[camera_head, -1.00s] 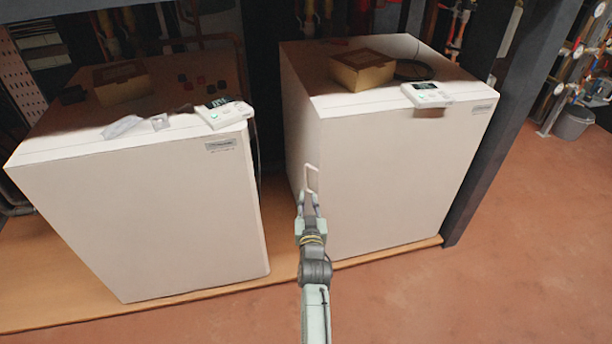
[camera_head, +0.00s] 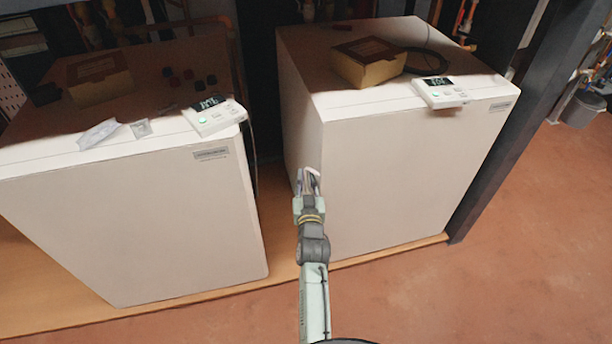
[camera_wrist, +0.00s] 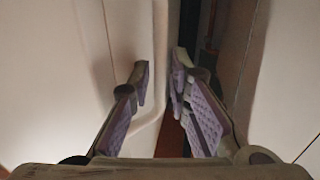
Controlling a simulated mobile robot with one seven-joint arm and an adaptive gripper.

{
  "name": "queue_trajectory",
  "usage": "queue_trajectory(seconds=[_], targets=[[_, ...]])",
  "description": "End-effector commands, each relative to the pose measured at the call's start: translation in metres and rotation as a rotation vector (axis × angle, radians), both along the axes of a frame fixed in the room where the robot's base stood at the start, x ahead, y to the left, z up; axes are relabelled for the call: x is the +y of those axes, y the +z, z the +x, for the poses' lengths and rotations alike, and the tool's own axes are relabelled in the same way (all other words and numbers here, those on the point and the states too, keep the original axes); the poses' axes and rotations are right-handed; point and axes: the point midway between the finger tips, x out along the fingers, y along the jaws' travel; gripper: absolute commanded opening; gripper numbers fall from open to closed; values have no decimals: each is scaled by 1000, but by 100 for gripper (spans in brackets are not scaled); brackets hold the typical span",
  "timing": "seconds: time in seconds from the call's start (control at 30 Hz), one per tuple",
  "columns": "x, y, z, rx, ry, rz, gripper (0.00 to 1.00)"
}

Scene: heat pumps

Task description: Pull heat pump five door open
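The white heat pump on the right (camera_head: 400,170) has a flat front door that looks closed. A pale loop handle (camera_head: 313,173) stands at the door's left edge, partly hidden by my gripper (camera_head: 308,180). In the wrist view, my gripper (camera_wrist: 162,88) has its two purple-padded fingers apart. A pale curved bar (camera_wrist: 152,125), which looks like the handle, shows between and beyond them. I cannot tell whether either finger touches it. The pump's number is not readable.
A second white heat pump (camera_head: 140,215) stands to the left across a narrow dark gap. A box (camera_head: 367,63) and a control unit (camera_head: 438,92) sit on the right pump. A dark post (camera_head: 500,130) stands to its right. Reddish floor (camera_head: 500,290) is clear in front.

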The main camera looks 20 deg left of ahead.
Motion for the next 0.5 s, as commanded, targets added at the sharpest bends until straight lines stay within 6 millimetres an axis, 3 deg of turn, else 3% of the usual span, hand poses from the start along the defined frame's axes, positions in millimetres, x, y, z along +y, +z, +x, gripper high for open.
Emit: queue_trajectory(seconds=[0.17, 0.4, 0.5], targets=[[0, 0, 0, 0, 0, 0, 17], [0, 0, 0, 0, 0, 0, 1], [0, 0, 0, 0, 0, 0, 0]])
